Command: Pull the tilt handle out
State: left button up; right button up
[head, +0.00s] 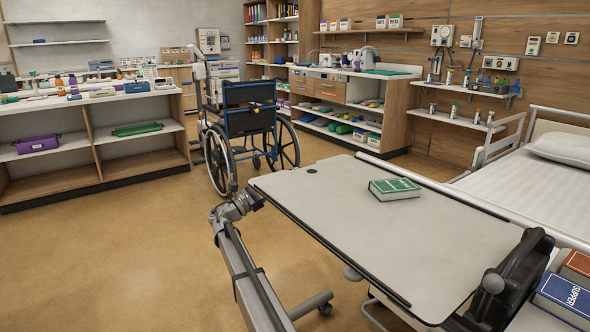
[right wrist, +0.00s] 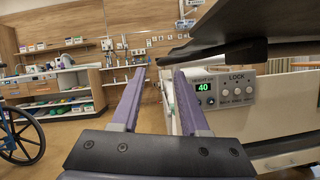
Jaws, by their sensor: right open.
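The overbed table's pale top (head: 330,220) fills the lower right of the head view. No part is clearly recognisable as the tilt handle. No left gripper fingers are visible.
A green book (head: 395,189) lies on the tabletop. A bed control panel (right wrist: 225,90) reading 40 is close to the right finger. The bed (head: 520,175) stands to the right, with books (head: 565,297) at the lower right. A wheelchair (head: 245,130) stands behind; the left floor is clear.

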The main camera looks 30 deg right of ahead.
pick_arm(q)
jog(key=shift+o, duration=0.2)
notch_tip(320, 180, up, 2)
jog(key=shift+r+p, duration=0.25)
jog(key=shift+p, duration=0.9)
pick_arm(e)
jog(key=x, duration=0.6)
jog(key=shift+r, duration=0.2)
jog(key=shift+d, duration=0.4)
grip_shut()
